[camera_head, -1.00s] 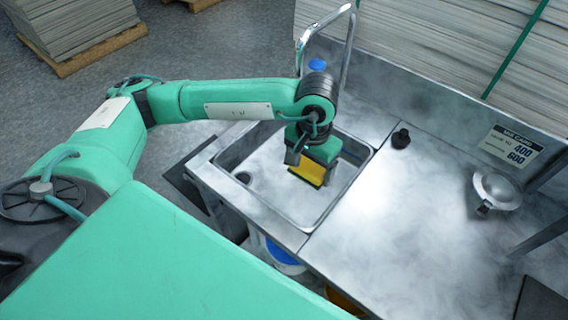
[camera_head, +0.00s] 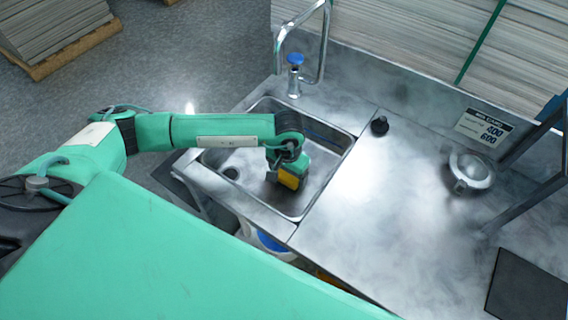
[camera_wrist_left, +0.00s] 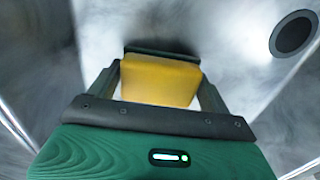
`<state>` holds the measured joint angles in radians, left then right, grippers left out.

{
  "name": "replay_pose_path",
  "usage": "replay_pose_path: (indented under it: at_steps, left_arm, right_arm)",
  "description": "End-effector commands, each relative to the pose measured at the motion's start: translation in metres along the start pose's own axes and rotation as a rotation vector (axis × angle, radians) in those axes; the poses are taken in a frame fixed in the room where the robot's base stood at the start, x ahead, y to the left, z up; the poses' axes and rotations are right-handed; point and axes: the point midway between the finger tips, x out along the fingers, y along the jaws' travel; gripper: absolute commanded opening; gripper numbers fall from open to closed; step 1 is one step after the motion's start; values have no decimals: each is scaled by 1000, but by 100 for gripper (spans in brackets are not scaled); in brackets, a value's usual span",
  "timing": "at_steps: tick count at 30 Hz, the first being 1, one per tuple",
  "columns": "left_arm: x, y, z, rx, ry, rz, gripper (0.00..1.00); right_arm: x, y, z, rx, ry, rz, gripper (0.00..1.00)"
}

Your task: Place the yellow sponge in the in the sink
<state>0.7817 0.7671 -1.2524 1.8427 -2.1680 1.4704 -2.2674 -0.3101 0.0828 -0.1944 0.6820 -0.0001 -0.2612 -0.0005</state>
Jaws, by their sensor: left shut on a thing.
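The yellow sponge (camera_head: 289,179) is between the fingers of my left gripper (camera_head: 283,177), inside the outline of the metal sink (camera_head: 318,190). In the left wrist view the sponge (camera_wrist_left: 160,80) fills the space between the two fingers of the left gripper (camera_wrist_left: 158,85), which is shut on it. The sink's dark drain (camera_wrist_left: 293,34) shows at the upper right there, and sink walls rise at both sides. I cannot tell whether the sponge touches the sink floor. My right gripper is not in view.
A tall faucet (camera_head: 327,40) with a blue-topped fitting (camera_head: 295,72) stands behind the sink. The steel counter (camera_head: 390,220) right of it is mostly clear, with a black knob (camera_head: 379,126) and a round metal fixture (camera_head: 470,172). Stacked sheets stand behind.

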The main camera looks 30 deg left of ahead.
Motion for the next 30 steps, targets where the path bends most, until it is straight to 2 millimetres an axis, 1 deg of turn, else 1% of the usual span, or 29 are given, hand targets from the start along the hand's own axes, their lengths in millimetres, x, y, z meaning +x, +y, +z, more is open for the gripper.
replay_pose_path:
  at_steps: [5,8,9,13,20,24,25,27,30]
  left_arm:
    - [-2,-18,-16,-6,-1,-2,60]
    - [-2,-30,-26,-4,-1,0,60]
    - [3,-28,-24,-2,-5,1,60]
    - [11,-28,-24,-2,-1,1,60]
    - [12,-28,-24,-1,0,0,60]
    - [16,-28,-24,-1,0,0,60]
    - [15,-28,-24,-1,0,0,85]
    - [14,-28,-24,-1,0,0,99]
    - [15,-28,-24,-1,-1,0,100]
  right_arm:
    - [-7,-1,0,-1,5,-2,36]
    - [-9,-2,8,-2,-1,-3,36]
    - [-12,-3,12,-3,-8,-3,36]
    - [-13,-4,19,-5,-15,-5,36]
    - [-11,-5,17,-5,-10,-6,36]
    - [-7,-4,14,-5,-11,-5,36]
    - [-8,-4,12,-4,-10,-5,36]
    - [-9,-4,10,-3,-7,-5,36]
    - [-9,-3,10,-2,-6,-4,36]
